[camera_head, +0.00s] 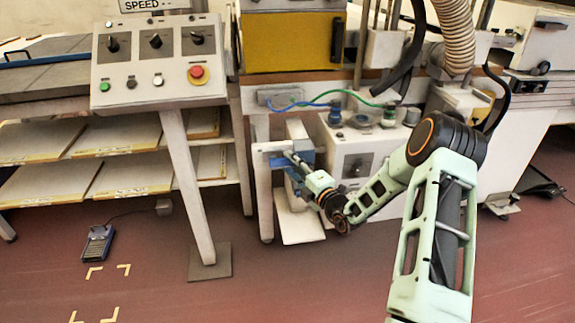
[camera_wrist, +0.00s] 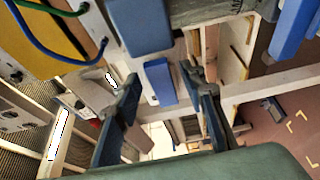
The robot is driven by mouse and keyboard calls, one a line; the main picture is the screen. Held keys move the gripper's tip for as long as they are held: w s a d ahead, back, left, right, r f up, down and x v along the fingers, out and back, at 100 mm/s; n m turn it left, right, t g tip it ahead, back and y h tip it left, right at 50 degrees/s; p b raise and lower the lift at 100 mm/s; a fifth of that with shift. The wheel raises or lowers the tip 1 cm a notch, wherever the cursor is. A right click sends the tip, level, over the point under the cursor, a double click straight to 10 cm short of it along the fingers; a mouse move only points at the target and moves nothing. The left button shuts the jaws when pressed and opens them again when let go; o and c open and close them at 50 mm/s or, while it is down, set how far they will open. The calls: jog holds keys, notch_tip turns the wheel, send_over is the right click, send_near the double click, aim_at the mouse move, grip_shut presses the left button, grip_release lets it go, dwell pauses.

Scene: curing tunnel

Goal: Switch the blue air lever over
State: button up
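A blue bar that looks like the air lever (camera_wrist: 160,82) shows between my fingertips in the wrist view, with gaps on both sides. In the head view blue parts (camera_head: 279,161) show at the machine's front left, beside my gripper (camera_head: 296,160), and my wrist partly hides them. My gripper (camera_wrist: 160,84) is open, with one finger on each side of the bar in the picture. I cannot tell how far the bar lies beyond the fingertips. A larger dark blue block (camera_wrist: 141,24) is above the bar in the wrist view.
A blue hose (camera_head: 310,103) and a green hose (camera_head: 350,94) run to fittings above a white box with a knob (camera_head: 356,165). A control panel (camera_head: 158,64) with a red button stands to the left. A foot pedal (camera_head: 97,243) is on the floor. A pale plate (camera_head: 300,225) lies below my gripper.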

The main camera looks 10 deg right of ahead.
jog(key=shift+x, duration=1.15)
grip_shut()
